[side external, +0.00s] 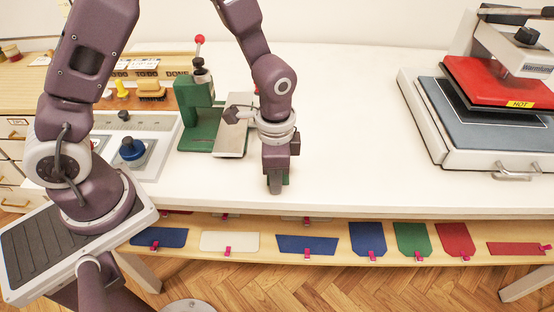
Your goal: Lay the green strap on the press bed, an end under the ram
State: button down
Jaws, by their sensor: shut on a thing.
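My gripper (275,186) points down near the front edge of the white table. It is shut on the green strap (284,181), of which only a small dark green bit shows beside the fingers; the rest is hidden. The green press (196,118) stands to the left of and behind my gripper, with a red-knobbed lever on top. Its pale metal bed (229,145) reaches forward and right, partly behind my arm. The ram is hard to make out. My gripper is apart from the bed, in front and to the right of it.
A heat press (497,82) with a red plate marked HOT stands at the far right. A control box with a blue knob (132,149) is left of the green press. Coloured tagged pieces (306,245) lie on a shelf below the front edge. The table's middle right is clear.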

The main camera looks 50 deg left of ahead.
notch_tip(320, 180, up, 9)
jog(key=s+a, duration=0.8)
jog(key=a, duration=0.1)
jog(key=shift+m, duration=0.4)
jog(key=shift+s+f, duration=0.15)
jog(key=shift+f, duration=2.9)
jog(key=c, duration=1.3)
grip_release()
notch_tip(320, 180, up, 7)
jog(key=shift+r, duration=0.1)
jog(key=shift+r, duration=0.1)
